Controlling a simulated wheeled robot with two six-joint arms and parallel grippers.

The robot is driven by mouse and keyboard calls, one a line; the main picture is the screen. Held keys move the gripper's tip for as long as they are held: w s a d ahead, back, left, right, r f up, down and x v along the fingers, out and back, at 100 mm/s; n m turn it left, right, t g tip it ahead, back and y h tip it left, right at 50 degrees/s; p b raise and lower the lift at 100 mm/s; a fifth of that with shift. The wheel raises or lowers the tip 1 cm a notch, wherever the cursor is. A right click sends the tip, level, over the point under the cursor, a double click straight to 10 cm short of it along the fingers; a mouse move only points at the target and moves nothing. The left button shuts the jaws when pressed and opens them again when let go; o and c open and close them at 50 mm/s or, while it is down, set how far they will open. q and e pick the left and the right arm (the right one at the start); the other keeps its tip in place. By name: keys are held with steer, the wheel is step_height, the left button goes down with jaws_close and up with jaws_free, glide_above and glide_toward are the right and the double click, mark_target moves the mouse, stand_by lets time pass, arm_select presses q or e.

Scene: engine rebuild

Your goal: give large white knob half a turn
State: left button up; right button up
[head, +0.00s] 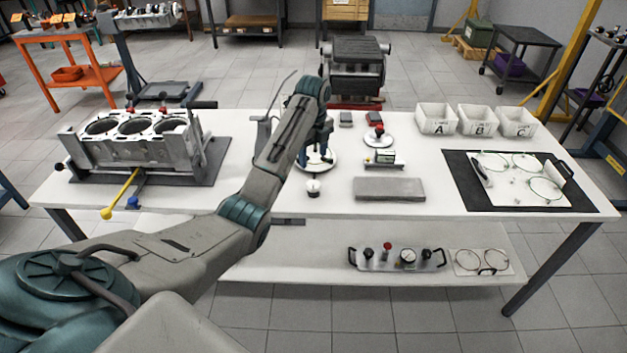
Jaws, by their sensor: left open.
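My left arm reaches in from the left and its gripper (314,158) points down over a round white disc (328,168) on the white workbench. The gripper is open, but its fingers are small here and partly hidden by my arm. I cannot tell whether they touch anything. A smaller white round piece with a dark middle (313,188) sits just in front of the disc. Which of these is the large white knob is unclear from this view. My right gripper is out of view.
An engine block (140,145) stands at the bench's left. A grey slab (389,189), a white round base with a red top (378,139), bins (436,119) and a black mat (470,196) lie to the right. A lower shelf (300,262) holds a gauge panel (397,257).

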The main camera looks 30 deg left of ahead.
mark_target(314, 184)
arm_select(q)
step_height(314, 184, down, 11)
steer(key=shift+w+r+p, duration=0.1)
steer(key=shift+r+p, duration=0.1)
steer(key=shift+p, duration=1)
steer(key=c, duration=1)
